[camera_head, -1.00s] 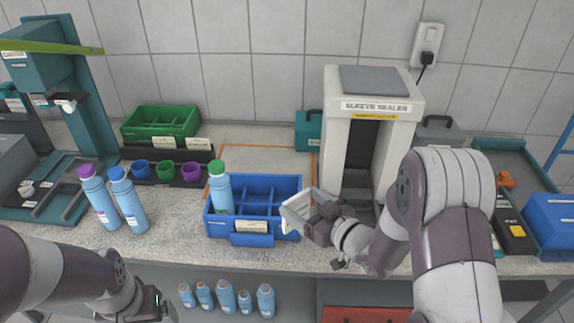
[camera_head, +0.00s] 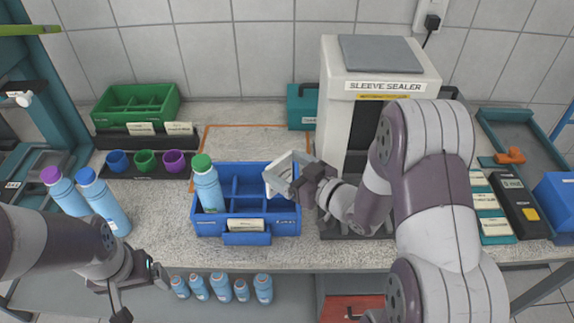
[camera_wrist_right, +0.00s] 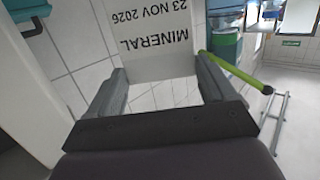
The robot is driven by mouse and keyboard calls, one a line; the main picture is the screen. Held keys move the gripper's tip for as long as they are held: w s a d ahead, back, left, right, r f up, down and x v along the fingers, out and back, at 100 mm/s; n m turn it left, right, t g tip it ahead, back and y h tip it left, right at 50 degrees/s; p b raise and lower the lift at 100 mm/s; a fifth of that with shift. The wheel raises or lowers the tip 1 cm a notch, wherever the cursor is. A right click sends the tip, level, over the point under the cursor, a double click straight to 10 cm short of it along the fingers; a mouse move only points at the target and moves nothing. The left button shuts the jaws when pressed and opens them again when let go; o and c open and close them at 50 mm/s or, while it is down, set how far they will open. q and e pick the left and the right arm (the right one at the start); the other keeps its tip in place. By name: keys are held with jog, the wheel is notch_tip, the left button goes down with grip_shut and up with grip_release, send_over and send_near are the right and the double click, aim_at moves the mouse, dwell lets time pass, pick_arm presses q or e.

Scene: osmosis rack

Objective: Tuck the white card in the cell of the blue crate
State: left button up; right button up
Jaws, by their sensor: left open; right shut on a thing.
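The blue crate (camera_head: 205,228) stands on the counter, with a label on its front. A blue bottle with a green cap (camera_head: 208,186) stands in its left part; the cells to the right look empty. My right gripper (camera_head: 300,180) is shut on the white card (camera_head: 283,172) and holds it tilted by the crate's right end; I cannot tell its exact height. In the right wrist view the card (camera_wrist_right: 150,40), printed "MINERAL 23 NOV 2026", sits between the fingers of the right gripper (camera_wrist_right: 160,75). My left gripper (camera_head: 140,290) is open and empty at the counter's front edge.
The sleeve sealer (camera_head: 385,62) stands behind my right arm. Two blue bottles (camera_head: 103,205) stand left of the crate. A green crate (camera_head: 138,104) and coloured cups (camera_head: 145,160) are behind. Several bottles (camera_head: 220,288) stand on the lower shelf.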

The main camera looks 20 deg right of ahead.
aim_at(281, 176)
jog(key=shift+w+f+b, duration=0.15)
jog(key=shift+f+b, duration=0.15)
jog(key=shift+f, duration=0.25)
jog(key=shift+w+f+b, duration=0.15)
jog(key=shift+f+b, duration=0.15)
jog(key=shift+f, duration=0.25)
jog(key=shift+s+f+b, duration=0.2)
jog(key=shift+f+b, duration=0.7)
jog(key=shift+w+f+b, duration=0.1)
jog(key=shift+f+b, duration=0.65)
jog(key=shift+f, duration=0.15)
jog(key=shift+s+d, duration=0.15)
jog(key=shift+s, duration=0.05)
jog(key=shift+f+b, duration=2.05)
jog(key=shift+f, duration=0.45)
jog(key=o, duration=0.8)
jog(key=shift+o, duration=0.2)
